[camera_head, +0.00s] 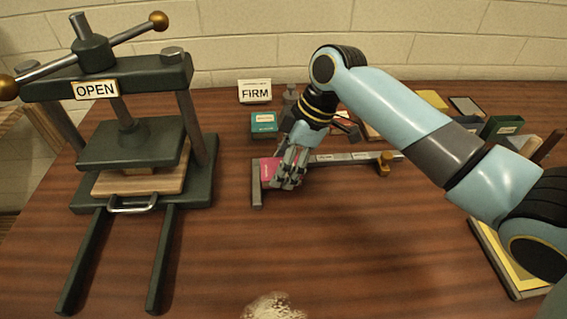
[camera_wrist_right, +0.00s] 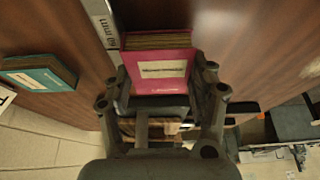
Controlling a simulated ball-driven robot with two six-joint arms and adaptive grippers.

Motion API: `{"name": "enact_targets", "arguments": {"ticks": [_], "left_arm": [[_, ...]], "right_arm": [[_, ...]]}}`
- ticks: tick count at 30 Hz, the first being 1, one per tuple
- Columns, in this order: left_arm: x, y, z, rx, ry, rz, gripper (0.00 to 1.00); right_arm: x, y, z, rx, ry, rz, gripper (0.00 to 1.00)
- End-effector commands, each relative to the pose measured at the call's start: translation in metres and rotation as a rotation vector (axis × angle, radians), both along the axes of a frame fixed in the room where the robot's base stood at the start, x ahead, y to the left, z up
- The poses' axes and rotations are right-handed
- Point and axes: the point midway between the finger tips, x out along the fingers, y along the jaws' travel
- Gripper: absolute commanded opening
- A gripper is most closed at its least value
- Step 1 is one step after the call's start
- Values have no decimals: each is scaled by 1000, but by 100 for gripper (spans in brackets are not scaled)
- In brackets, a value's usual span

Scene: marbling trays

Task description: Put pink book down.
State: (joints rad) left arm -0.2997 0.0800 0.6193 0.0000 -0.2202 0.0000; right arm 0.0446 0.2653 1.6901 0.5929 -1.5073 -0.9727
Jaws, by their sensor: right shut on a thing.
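The pink book (camera_head: 267,169) is at the left end of the grey measuring rail on the table. In the right wrist view, the pink book (camera_wrist_right: 158,84) shows its pink cover, a pale label and its page edges. My right gripper (camera_head: 287,182) is shut on the book, with a finger at each side of it in the wrist view (camera_wrist_right: 163,72). The fingers hide part of the book in the head view. I cannot tell whether its underside touches the table. My left gripper is not in view.
The grey rail (camera_head: 340,158) has a brass slider (camera_head: 384,165). A teal book (camera_head: 264,122) and a FIRM sign (camera_head: 255,92) stand behind it. A dark press marked OPEN (camera_head: 96,90) fills the left. A yellow-topped tray (camera_head: 513,270) is at right. The front middle table is mostly clear.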

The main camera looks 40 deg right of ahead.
Motion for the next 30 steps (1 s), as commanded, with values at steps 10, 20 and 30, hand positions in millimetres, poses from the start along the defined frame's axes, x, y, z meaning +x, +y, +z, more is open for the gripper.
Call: {"name": "enact_targets", "arguments": {"ticks": [10,20,30], "left_arm": [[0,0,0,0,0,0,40],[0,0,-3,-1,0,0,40],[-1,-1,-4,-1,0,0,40]], "right_arm": [[0,0,-5,0,-2,1,19],[-1,0,-17,0,2,0,19],[-4,-1,-21,0,11,-1,81]]}}
